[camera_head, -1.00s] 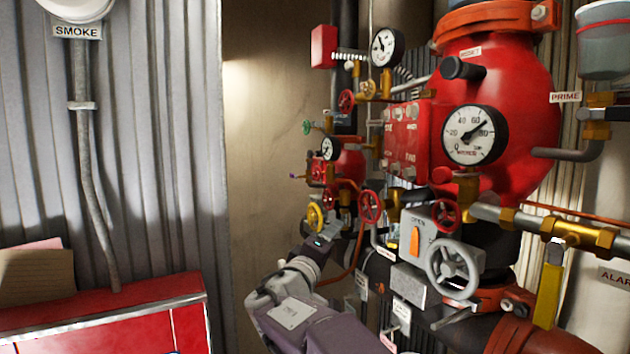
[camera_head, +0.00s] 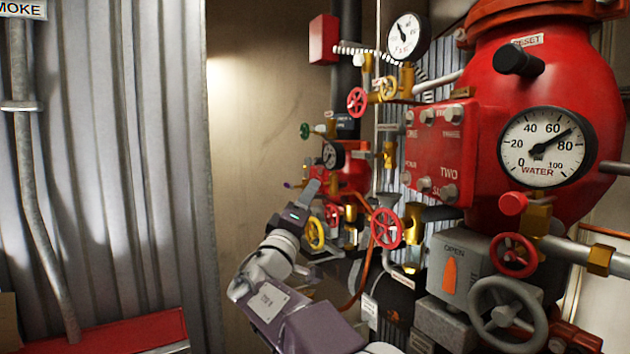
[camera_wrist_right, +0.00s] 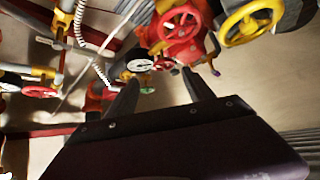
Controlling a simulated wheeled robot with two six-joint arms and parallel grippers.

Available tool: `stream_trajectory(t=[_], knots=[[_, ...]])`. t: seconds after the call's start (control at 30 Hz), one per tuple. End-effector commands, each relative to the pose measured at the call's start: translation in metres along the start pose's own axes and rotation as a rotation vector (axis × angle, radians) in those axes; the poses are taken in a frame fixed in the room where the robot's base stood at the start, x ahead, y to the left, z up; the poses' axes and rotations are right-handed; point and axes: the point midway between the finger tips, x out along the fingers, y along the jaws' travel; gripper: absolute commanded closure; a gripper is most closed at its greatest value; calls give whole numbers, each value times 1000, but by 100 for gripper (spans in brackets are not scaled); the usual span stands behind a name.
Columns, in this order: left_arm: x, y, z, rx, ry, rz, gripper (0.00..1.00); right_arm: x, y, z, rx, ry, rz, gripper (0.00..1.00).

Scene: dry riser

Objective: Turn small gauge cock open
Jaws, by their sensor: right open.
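The small gauge (camera_head: 333,155), with a white face and black rim, sits on a small red body at the back; it also shows in the right wrist view (camera_wrist_right: 140,65). A small purple lever (camera_head: 293,184) sticks out left below it and shows near one fingertip in the wrist view (camera_wrist_right: 215,72). It may be the gauge cock; I cannot be sure. My right gripper (camera_head: 312,186) reaches up to just in front of this lever. In the wrist view its jaws (camera_wrist_right: 159,78) are apart with nothing held between them. Contact with the lever cannot be told. My left gripper is not in view.
A yellow handwheel (camera_head: 315,233) and a red handwheel (camera_head: 387,228) stand close beside my gripper. A green handwheel (camera_head: 305,130) is above it. The large red valve with the water gauge (camera_head: 546,146) fills the right. Bare wall (camera_head: 240,200) lies left.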

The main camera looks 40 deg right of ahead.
Motion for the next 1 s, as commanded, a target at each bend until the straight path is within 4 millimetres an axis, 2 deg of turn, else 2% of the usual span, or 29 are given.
stream_trajectory(t=[0.03, 0.1, 0.3, 0.43, 0.67, 0.77, 0.9, 1.0], knots=[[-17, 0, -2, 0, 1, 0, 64, 15, 7, -2, -5, -4, -1, 39], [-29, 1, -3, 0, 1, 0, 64, 31, 7, -2, -5, -4, -2, 39], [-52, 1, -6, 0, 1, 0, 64, 65, 5, -2, -3, -2, -2, 39], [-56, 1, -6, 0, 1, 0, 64, 73, 2, 0, -1, -2, -2, 39], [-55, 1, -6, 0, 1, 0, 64, 74, -1, 0, -1, -1, -2, 39], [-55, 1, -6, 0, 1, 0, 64, 74, 0, 0, -1, -1, -2, 61], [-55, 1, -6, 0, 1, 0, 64, 73, 0, 0, -1, 0, -3, 100], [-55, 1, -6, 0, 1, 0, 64, 73, 0, 0, -1, 0, -3, 100]])
